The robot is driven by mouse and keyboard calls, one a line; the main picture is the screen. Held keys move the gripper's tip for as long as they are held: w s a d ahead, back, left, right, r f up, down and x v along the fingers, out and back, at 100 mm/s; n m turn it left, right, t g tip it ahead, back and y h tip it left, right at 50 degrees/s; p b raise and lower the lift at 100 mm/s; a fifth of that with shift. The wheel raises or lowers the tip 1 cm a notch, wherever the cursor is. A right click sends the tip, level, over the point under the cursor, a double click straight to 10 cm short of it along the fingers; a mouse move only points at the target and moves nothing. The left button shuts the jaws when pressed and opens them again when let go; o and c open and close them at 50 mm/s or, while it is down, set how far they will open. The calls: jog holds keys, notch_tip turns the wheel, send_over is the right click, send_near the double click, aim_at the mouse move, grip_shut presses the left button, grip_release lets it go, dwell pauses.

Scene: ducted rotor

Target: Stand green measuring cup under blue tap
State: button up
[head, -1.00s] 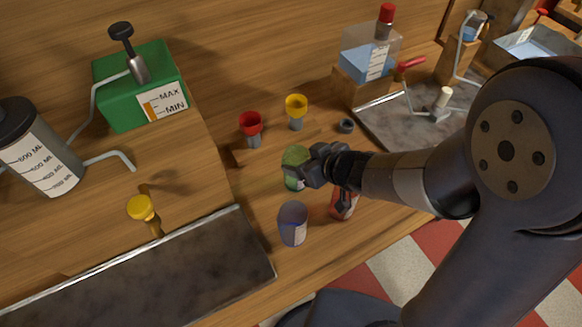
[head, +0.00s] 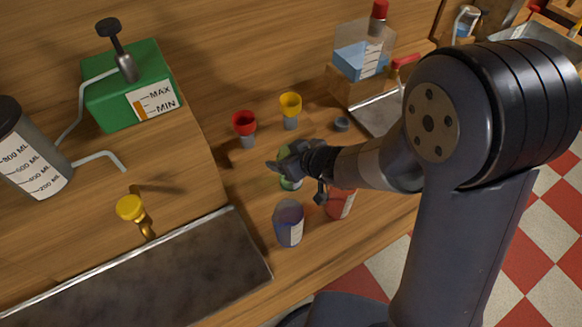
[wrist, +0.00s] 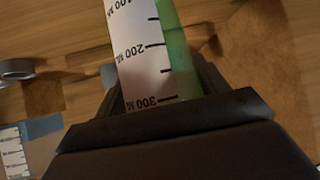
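The green measuring cup (head: 291,184) stands on the wooden counter, largely hidden by my gripper (head: 284,162). In the wrist view the cup (wrist: 148,50), with a white scale marked in mL, lies between my gripper's fingers (wrist: 160,90), one on each side. The fingers look close to its wall; whether they press on it I cannot tell. No tap with a blue body is clear. A clear tank holding blue liquid (head: 358,62) stands on a wooden block at the back right, with a red-handled tap (head: 404,62) beside it, partly hidden by my arm.
A blue cup (head: 289,226) and a red cup (head: 340,204) stand near the front edge. A yellow tap (head: 131,209) rises by the dark basin (head: 130,275) at left.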

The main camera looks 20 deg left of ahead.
jog(key=shift+r, duration=0.1)
jog(key=c, duration=0.9)
